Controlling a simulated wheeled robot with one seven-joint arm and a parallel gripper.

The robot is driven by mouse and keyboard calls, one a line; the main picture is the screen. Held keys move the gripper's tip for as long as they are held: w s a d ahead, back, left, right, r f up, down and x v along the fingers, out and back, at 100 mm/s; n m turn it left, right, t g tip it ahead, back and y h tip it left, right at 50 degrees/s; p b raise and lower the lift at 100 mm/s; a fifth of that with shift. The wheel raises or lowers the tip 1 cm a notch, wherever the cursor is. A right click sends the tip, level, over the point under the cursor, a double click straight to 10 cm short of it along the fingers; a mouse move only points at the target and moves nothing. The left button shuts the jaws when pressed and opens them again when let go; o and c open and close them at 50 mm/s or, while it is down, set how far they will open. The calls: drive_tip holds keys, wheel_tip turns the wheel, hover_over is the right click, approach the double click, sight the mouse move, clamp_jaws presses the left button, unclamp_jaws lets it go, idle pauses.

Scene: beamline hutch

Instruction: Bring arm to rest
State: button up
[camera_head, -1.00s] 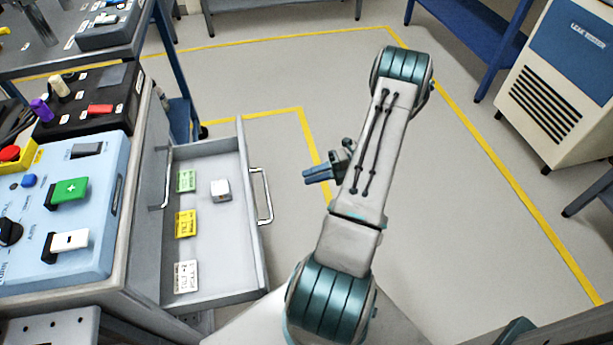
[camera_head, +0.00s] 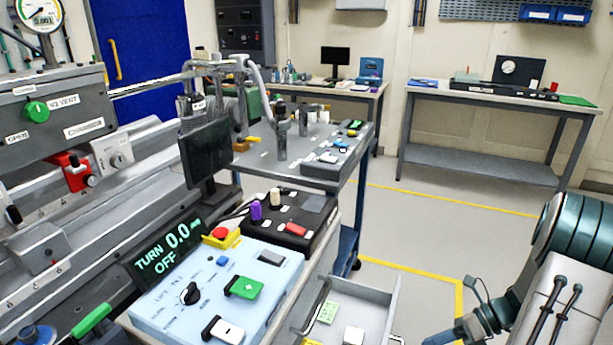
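My arm (camera_head: 575,270) shows at the lower right of the head view, folded, with its teal joint at the right edge. My gripper (camera_head: 445,336) points left near the bottom edge, to the right of the open drawer (camera_head: 375,290). Its blue fingers are partly cut off by the frame, so I cannot tell whether they are open or shut. I see nothing held in the visible part. The drawer holds a small white block (camera_head: 353,335) and a green label (camera_head: 328,312).
A light-blue control panel (camera_head: 190,325) stands beside the drawer, with a black control box (camera_head: 300,215) behind it. A grey bench (camera_head: 490,92) stands at the back. Yellow-lined floor (camera_head: 420,235) is clear in the middle.

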drive_tip(key=s+a+r+n+t+h+p, duration=0.1)
drive_tip(key=s+a+r+n+h+p, duration=0.2)
drive_tip(key=r+n, duration=0.6)
drive_tip(key=s+a+r+n+h+p, duration=0.3)
drive_tip(key=a+r+n+p, duration=0.3)
drive_tip(key=r+n, duration=0.4)
drive_tip(key=s+a+r+n+t+h+p, duration=0.1)
drive_tip(key=s+a+r+n+h+p, duration=0.3)
drive_tip(key=r+n, duration=0.6)
wheel_tip(320, 180, up, 2)
drive_tip(key=shift+a+t+h, duration=0.3)
drive_tip(key=shift+a+h, duration=0.4)
drive_tip(key=shift+a, duration=0.2)
drive_tip(key=shift+a, duration=0.15)
